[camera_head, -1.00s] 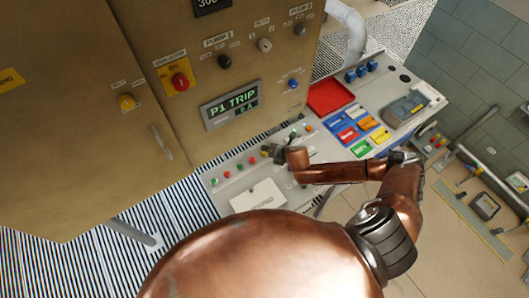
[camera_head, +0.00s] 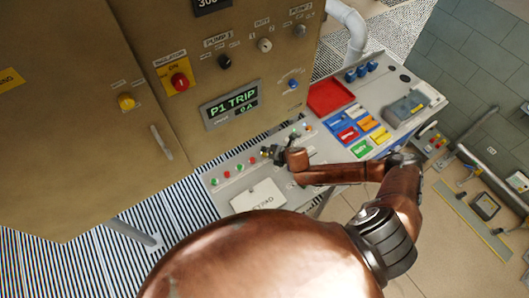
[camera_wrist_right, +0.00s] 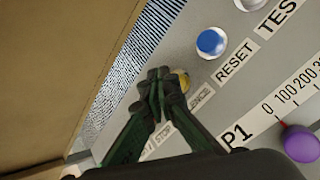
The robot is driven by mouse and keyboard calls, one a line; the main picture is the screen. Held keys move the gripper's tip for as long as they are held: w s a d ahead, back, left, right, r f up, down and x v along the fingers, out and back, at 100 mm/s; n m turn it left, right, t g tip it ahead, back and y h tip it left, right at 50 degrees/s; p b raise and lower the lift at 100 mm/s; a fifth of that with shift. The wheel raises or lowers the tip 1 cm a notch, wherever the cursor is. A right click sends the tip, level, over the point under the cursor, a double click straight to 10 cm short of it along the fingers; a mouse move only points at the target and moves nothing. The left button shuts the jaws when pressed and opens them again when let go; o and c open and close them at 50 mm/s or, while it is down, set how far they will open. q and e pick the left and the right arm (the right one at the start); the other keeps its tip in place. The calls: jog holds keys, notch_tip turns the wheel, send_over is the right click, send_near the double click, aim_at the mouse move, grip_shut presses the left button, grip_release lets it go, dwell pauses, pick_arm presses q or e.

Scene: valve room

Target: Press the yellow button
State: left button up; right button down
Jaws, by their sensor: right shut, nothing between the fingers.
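The yellow button is on the sloped grey console (camera_head: 222,193), in a row of coloured buttons. In the right wrist view the yellow button (camera_wrist_right: 184,80) shows just right of my right gripper's fingertips (camera_wrist_right: 160,78), partly hidden by them. I cannot tell whether they touch it. In the head view my right gripper (camera_head: 270,153) is at the button row and hides the yellow button. Its fingers are shut and empty. My left gripper is not in view.
A blue button (camera_wrist_right: 211,43) with a RESET label is close by. A purple knob (camera_wrist_right: 299,143) stands at lower right. A red tray (camera_head: 329,97) lies farther right.

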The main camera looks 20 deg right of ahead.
aim_at(265, 153)
jog(key=shift+f, duration=0.5)
dwell(0.5)
dwell(0.3)
jog(key=shift+r+p, duration=0.9)
notch_tip(265, 153, up, 5)
jog(key=p, duration=0.5)
jog(key=shift+r, duration=0.1)
dwell(0.6)
